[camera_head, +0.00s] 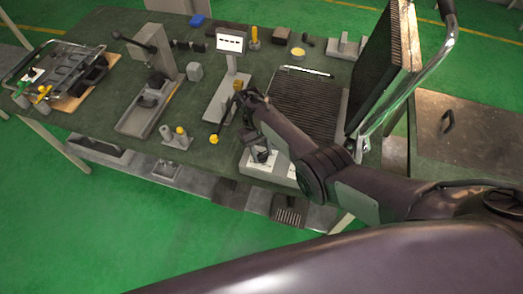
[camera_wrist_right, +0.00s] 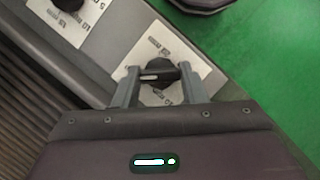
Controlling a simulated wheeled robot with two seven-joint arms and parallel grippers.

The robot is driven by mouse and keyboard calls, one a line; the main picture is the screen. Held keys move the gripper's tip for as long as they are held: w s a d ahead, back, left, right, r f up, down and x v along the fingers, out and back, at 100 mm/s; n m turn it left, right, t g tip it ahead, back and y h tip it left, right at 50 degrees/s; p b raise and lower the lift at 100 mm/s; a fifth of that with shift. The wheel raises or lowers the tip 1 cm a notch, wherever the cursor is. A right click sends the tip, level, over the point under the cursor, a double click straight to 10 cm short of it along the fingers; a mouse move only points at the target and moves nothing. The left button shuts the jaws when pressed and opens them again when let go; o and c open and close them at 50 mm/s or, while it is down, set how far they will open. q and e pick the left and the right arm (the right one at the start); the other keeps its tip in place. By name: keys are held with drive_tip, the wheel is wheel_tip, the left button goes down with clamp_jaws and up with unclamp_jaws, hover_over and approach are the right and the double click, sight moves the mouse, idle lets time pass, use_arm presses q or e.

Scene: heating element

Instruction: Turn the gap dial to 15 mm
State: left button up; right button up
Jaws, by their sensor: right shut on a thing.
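The gap dial (camera_wrist_right: 158,73) is a black knob on a white label (camera_wrist_right: 178,52) with mm marks, set in a grey sloping panel in the right wrist view. A white pointer line on the knob runs roughly level and points left in that view. The small marks are too blurred to read surely. My right gripper (camera_wrist_right: 158,84) has one finger on each side of the knob and is shut on it. In the head view my right gripper (camera_head: 259,154) is at the left part of the heating unit's front, and its arm partly hides the panel (camera_head: 278,170). My left gripper is out of view.
A second black knob (camera_wrist_right: 69,4) with its own mm label sits beside the dial. The ribbed lower plate (camera_head: 300,100) lies behind the panel, with a raised ribbed lid (camera_head: 385,65) and metal handle at right. A grey stand with a display (camera_head: 231,43) stands to the left.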

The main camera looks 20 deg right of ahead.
idle(0.3)
drive_tip(key=o, duration=1)
drive_tip(key=shift+r, duration=0.15)
